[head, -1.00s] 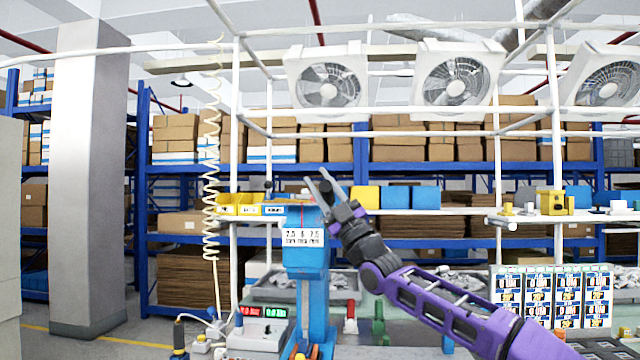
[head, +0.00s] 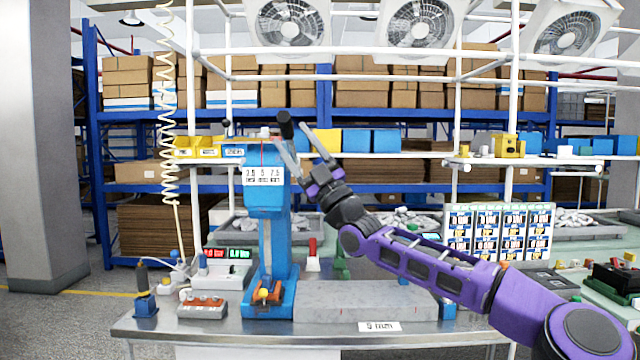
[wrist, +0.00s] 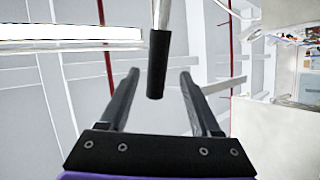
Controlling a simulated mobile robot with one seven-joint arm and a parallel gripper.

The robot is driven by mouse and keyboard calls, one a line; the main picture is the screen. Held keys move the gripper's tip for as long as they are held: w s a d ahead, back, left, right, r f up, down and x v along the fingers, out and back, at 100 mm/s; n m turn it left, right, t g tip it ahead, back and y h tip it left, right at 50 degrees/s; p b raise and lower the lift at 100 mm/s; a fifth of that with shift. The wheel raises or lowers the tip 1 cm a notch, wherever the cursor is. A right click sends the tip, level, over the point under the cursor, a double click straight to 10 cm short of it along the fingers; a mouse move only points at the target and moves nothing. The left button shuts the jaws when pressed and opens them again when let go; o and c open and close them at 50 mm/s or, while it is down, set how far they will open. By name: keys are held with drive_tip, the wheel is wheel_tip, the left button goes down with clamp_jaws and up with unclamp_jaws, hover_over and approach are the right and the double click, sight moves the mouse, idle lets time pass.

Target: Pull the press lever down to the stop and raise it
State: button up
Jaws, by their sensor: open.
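The blue press (head: 267,200) stands upright on the metal bench in the head view, with a white number label on its head. The black grip of the press lever (head: 285,124) is raised at the top right of the press head. It also shows in the wrist view (wrist: 157,65), on a silver rod. My gripper (head: 291,133) is open at the lever grip. In the wrist view its two fingers (wrist: 158,75) lie on either side of the grip's lower end, with a visible gap on each side. The depth between grip and fingers is hard to tell.
A grey block (head: 365,300) lies on the bench right of the press. A red-buttoned box (head: 203,308) and digital displays (head: 240,254) are to its left. A white frame with fans (head: 418,25) hangs above. Price-like display panels (head: 498,232) stand at the right.

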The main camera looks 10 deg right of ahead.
drive_tip(key=v, duration=1)
drive_tip(key=shift+s+d+f, duration=0.15)
drive_tip(key=shift+s+f, duration=0.05)
drive_tip(key=shift+f, duration=0.1)
